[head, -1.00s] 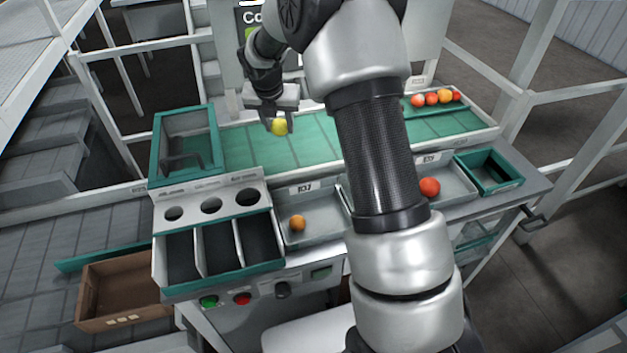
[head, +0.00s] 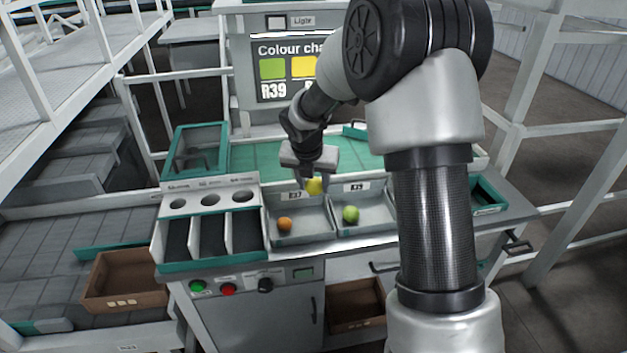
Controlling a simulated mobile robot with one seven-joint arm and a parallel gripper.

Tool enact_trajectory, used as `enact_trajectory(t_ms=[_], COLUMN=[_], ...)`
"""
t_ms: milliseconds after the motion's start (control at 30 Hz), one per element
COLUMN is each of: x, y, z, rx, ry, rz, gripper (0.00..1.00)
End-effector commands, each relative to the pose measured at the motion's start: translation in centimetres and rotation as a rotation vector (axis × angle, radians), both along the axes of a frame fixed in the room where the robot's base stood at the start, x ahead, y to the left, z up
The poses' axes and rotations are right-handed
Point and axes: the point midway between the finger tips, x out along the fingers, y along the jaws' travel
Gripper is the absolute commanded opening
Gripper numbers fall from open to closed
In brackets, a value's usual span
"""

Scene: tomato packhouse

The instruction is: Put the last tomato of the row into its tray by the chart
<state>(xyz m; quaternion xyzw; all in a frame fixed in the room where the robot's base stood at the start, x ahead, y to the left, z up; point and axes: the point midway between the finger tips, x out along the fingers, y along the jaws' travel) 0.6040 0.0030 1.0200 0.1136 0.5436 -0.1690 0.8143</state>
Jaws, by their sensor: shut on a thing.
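My gripper (head: 312,178) is shut on a yellow tomato (head: 315,187) and holds it above the back of the trays, near the divide between two of them. The left tray (head: 301,237), labelled what looks like R37, holds an orange tomato (head: 285,224). The tray beside it (head: 372,226), labelled what looks like R39, holds a green tomato (head: 351,214). The colour chart (head: 287,92) shows a green patch over R39 and a yellow patch whose code is mostly hidden. My arm hides the chart's right part and the trays further right.
A rack with three round holes (head: 211,193) and dark bins (head: 210,238) stands left of the trays. A green-framed clear box (head: 196,150) is behind it. The green belt (head: 254,156) looks bare where visible. A brown crate (head: 125,281) sits lower left.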

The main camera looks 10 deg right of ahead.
Motion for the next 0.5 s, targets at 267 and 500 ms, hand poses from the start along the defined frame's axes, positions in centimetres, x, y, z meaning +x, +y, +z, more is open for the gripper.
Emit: enact_trajectory(t_ms=[267,500], x=[-0.2,-0.2], y=[0.0,0.0], z=[-0.6,-2.6], rx=[0.000,-0.001], ry=[0.000,-0.001], rz=[0.001,0.001], gripper=[0.28,0.28])
